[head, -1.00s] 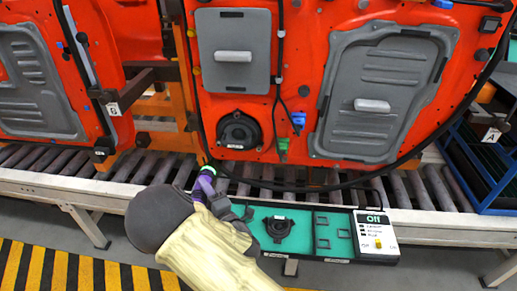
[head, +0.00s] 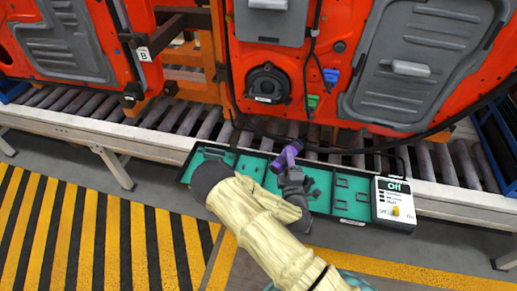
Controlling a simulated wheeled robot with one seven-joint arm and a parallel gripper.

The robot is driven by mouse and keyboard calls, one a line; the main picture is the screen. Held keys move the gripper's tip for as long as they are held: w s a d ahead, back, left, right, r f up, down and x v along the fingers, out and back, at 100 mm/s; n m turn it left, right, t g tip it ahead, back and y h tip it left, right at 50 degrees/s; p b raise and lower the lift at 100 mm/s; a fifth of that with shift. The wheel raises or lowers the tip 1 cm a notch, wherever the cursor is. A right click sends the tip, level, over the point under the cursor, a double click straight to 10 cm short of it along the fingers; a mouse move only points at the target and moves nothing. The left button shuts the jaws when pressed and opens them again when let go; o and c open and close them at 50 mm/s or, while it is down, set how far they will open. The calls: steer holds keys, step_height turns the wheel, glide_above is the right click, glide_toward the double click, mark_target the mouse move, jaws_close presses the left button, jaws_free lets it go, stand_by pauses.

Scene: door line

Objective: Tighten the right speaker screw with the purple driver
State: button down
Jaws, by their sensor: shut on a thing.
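The purple driver (head: 288,156) is in my gripper (head: 291,174), which is shut on it. The driver is tilted and shows above the middle of the green tray, below the door's lower edge and apart from the speaker. The round black speaker (head: 267,84) sits in the lower part of the red door (head: 337,100). Its screws are too small to make out. My arm and gripper hide part of the tray.
The green tray (head: 348,184) lies along the front of the roller conveyor (head: 170,115). A white switch box (head: 397,200) marked Off stands at its right end. Blue (head: 331,75) and green (head: 313,101) connectors hang right of the speaker. Striped floor is clear at left.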

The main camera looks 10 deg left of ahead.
steer(key=s+d+f+m+h, duration=0.1)
steer(key=d+f+h, duration=0.1)
steer(key=d, duration=0.6)
steer(key=d+f+m+h, duration=0.2)
steer(key=d+f+h, duration=0.1)
steer(key=d, duration=0.4)
steer(key=shift+s+d+f+t, duration=0.35)
steer(key=shift+d+f+t, duration=0.05)
